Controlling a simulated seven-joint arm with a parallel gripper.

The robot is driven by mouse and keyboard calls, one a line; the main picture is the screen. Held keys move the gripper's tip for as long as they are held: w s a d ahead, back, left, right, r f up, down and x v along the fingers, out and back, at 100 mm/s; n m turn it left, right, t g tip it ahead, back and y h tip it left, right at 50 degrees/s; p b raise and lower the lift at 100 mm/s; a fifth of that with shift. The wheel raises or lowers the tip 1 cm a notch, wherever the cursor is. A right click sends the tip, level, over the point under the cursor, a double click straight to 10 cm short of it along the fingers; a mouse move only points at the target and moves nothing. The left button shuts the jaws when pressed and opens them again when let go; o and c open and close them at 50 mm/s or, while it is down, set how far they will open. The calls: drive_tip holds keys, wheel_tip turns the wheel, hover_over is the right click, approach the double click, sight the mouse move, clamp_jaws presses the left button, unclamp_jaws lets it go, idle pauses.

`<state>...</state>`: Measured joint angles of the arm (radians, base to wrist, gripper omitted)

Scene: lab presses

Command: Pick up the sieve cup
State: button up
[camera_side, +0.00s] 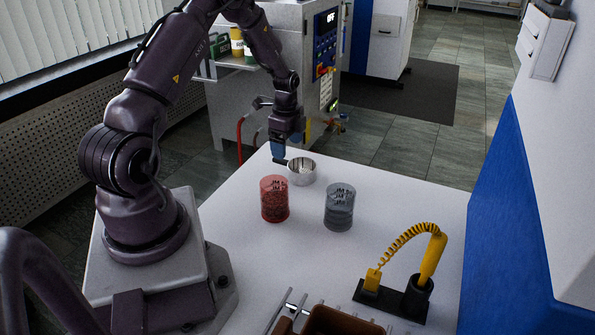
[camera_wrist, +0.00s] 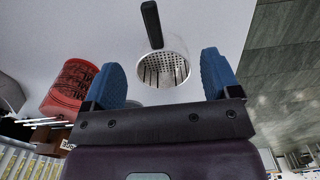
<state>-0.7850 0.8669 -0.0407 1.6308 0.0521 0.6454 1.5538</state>
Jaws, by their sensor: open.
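The sieve cup (camera_side: 302,172) is a small silvery metal cup with a dark handle, standing on the white table near its far edge. In the wrist view, the sieve cup (camera_wrist: 163,69) shows its perforated bottom, with the black handle pointing up in the picture. My gripper (camera_side: 279,156) is just to the left of the cup and above the table in the side view. In the wrist view, my gripper (camera_wrist: 161,75) is open, with one blue finger on each side of the cup's outline. I cannot tell whether either finger touches the cup.
A red container (camera_side: 274,199) and a grey container (camera_side: 340,207) stand in front of the cup on the table (camera_side: 230,190). A yellow tool with a coiled cord (camera_side: 430,258) sits in a black holder at the front right. A brown bin (camera_side: 340,322) is at the front edge.

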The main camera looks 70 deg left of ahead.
sight(287, 161)
wheel_tip(287, 161, down, 7)
drive_tip(key=shift+s+d+r, duration=0.1)
drive_tip(key=shift+s, duration=0.05)
clamp_jaws()
idle(0.5)
